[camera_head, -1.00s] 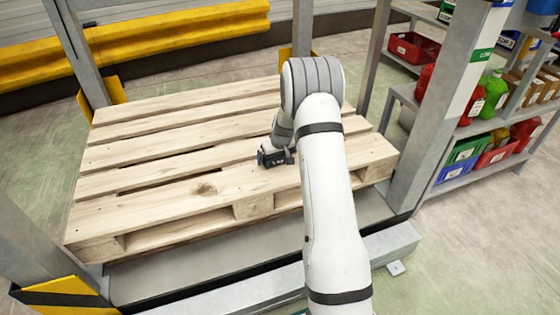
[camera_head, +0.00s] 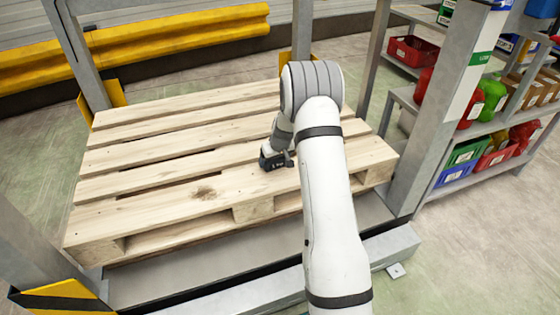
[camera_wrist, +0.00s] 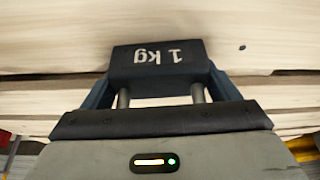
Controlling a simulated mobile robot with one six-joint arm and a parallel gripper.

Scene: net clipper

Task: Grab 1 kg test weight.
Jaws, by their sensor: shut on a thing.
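The 1 kg test weight (camera_wrist: 160,57) is a dark block with white "1 kg" lettering, upside down in the wrist view. It sits between the two fingers of my gripper (camera_wrist: 160,85), which is shut on it. Pale pallet boards show behind it. In the head view my gripper (camera_head: 276,160) is low at the near right part of the wooden pallet (camera_head: 130,212). The weight is hard to tell apart from the dark gripper there. I cannot tell whether the weight touches the boards.
The rest of the pallet top is bare. Grey posts stand around it, one (camera_head: 445,110) at the right. A shelf with coloured bins (camera_head: 455,172) is further right. A yellow barrier (camera_head: 170,35) runs behind.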

